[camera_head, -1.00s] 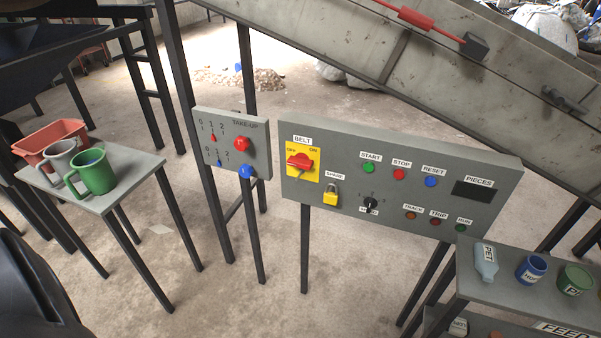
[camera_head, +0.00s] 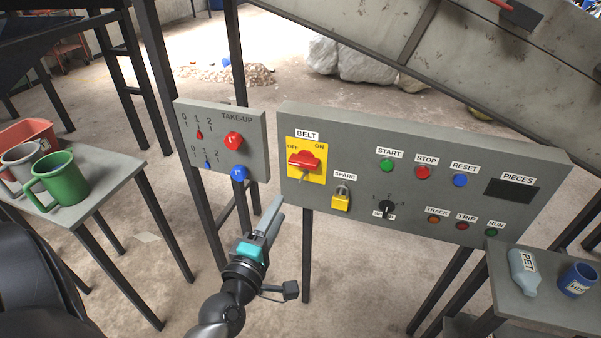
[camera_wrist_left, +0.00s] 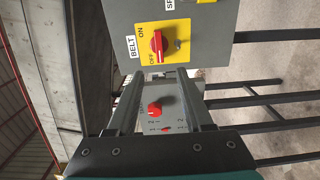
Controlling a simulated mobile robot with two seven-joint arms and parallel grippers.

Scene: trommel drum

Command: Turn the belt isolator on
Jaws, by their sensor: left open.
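The belt isolator (camera_head: 304,160) is a red rotary handle on a yellow plate, under a BELT label on the grey panel. OFF is marked at its upper left and ON at its upper right. The handle lies roughly level across the plate, and a small metal part shows just below it. In the left wrist view the isolator (camera_wrist_left: 157,44) appears turned sideways, beyond the fingertips. My left gripper (camera_head: 273,213) is open and empty, below and left of the isolator, apart from the panel. Its two fingers (camera_wrist_left: 160,78) also show in the wrist view. My right gripper is not in view.
A yellow padlock (camera_head: 341,202) hangs under SPARE, right of the isolator. The TAKE-UP box (camera_head: 220,150) with red and blue knobs stands close on the left. Push buttons (camera_head: 423,172) and a black selector (camera_head: 386,208) are farther right. A mug table (camera_head: 110,190) stands at left.

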